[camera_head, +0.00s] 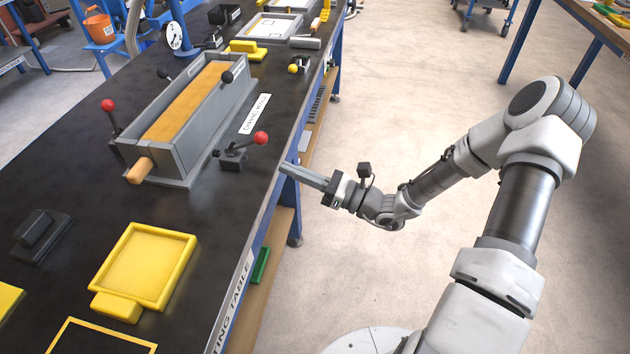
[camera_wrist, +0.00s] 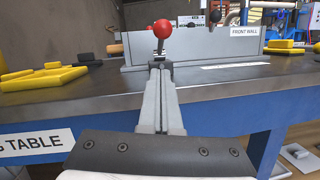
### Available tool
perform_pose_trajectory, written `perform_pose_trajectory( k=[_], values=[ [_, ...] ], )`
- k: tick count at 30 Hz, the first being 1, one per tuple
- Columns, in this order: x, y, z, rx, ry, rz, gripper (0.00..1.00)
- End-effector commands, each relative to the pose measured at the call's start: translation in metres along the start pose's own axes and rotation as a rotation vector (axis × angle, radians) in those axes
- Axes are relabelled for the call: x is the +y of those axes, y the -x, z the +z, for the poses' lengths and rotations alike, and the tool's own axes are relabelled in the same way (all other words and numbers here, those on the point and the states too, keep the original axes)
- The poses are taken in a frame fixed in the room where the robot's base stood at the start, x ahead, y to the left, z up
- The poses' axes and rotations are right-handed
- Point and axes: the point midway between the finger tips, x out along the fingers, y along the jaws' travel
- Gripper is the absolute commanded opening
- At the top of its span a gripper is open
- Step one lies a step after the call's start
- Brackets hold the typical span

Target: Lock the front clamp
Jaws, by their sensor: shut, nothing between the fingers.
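The front clamp is a dark toggle clamp (camera_head: 232,158) on the black table top, beside the near right side of a long grey box (camera_head: 178,158). Its lever slants up to the right and ends in a red ball (camera_head: 261,138). In the wrist view the red ball (camera_wrist: 162,29) stands straight ahead, above the fingertips, with the clamp base partly hidden by the fingers. My gripper (camera_head: 284,168) is shut and empty at the table's right edge, to the right of the clamp and apart from it. The fingers also show in the wrist view (camera_wrist: 160,75).
Another red-ball lever (camera_head: 108,105) stands on the box's left side. Black knobs (camera_head: 227,76) sit along the box, which holds an orange-brown filling (camera_head: 190,100). A yellow tray (camera_head: 145,268) lies nearer on the table. The floor right of the table is open.

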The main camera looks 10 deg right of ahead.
Motion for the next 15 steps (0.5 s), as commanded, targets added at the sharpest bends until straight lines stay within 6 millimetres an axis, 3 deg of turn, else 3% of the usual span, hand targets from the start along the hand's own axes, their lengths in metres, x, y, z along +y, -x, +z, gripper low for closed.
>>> perform_pose_trajectory(
  k=[2, 6, 15],
  values=[
    [0.001, -0.016, -0.002, 0.001, 0.001, 0.005, 0.0],
    [0.0, -0.029, 0.016, 0.001, 0.005, 0.002, 0.0],
    [0.0, -0.04, 0.028, 0.001, 0.0, -0.001, 0.0]
  ],
)
